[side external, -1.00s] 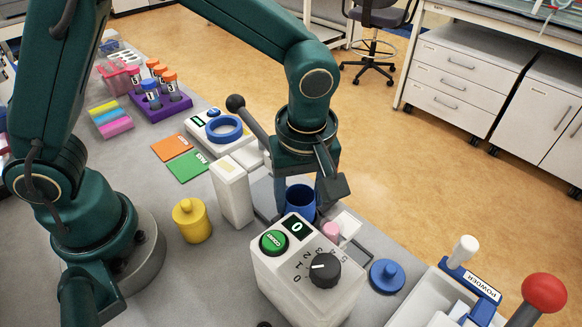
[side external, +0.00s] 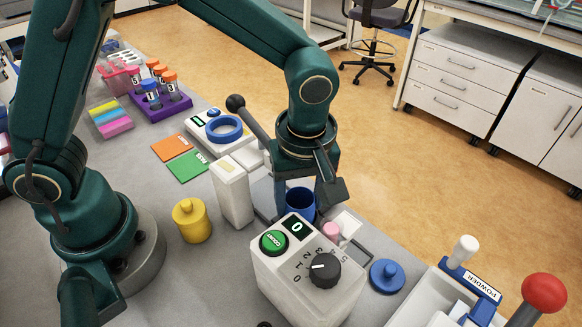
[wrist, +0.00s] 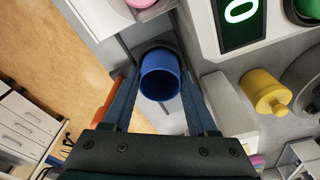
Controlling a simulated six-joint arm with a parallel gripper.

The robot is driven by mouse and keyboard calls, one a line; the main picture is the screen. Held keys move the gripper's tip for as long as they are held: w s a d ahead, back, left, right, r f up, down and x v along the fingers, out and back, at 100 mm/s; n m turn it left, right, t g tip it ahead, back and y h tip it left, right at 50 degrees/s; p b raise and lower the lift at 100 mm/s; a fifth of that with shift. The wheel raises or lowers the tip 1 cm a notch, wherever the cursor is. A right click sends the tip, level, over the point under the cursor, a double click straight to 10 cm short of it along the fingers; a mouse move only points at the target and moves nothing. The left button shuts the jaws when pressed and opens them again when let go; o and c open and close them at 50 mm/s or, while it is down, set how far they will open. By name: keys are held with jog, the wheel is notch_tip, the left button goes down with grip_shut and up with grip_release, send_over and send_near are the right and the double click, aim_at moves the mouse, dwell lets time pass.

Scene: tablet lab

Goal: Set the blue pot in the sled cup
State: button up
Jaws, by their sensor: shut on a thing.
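The blue pot (side external: 300,205) is an open-topped cylinder behind the white counter box in the side view. It also shows in the wrist view (wrist: 161,78), between the two fingers with its dark opening facing the camera. My gripper (side external: 306,196) points down and is shut on the pot; its fingers flank the pot in the wrist view (wrist: 160,92). A dark rounded rim (wrist: 158,44) shows just past the pot in the wrist view and may be the sled cup. I cannot tell whether the pot is inside it or above it. The counter box hides the pot's base in the side view.
The white counter box (side external: 285,270) with green button and dial stands close in front. A white upright block (side external: 232,192), yellow pot (side external: 191,220) and lever with dark knob (side external: 236,103) are to the left. A blue lid (side external: 387,275) and powder tray lie right.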

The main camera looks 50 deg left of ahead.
dwell(0.4)
jog(key=o, duration=1.5)
jog(key=shift+r, duration=4.25)
jog(key=s+a+r+m+t, duration=0.1)
jog(key=s+a+m, duration=0.2)
jog(key=m, duration=0.1)
jog(key=s+a+r+m+t, duration=0.1)
jog(key=s+a+m+t, duration=0.1)
jog(key=s+a+m, duration=0.1)
jog(key=s+a+r+m+t+h, duration=0.1)
jog(key=s+a+m, duration=0.2)
jog(key=a+m, duration=0.1)
jog(key=shift+s+a+m+t, duration=0.3)
jog(key=shift+s+m+t, duration=0.1)
jog(key=shift+m, duration=0.1)
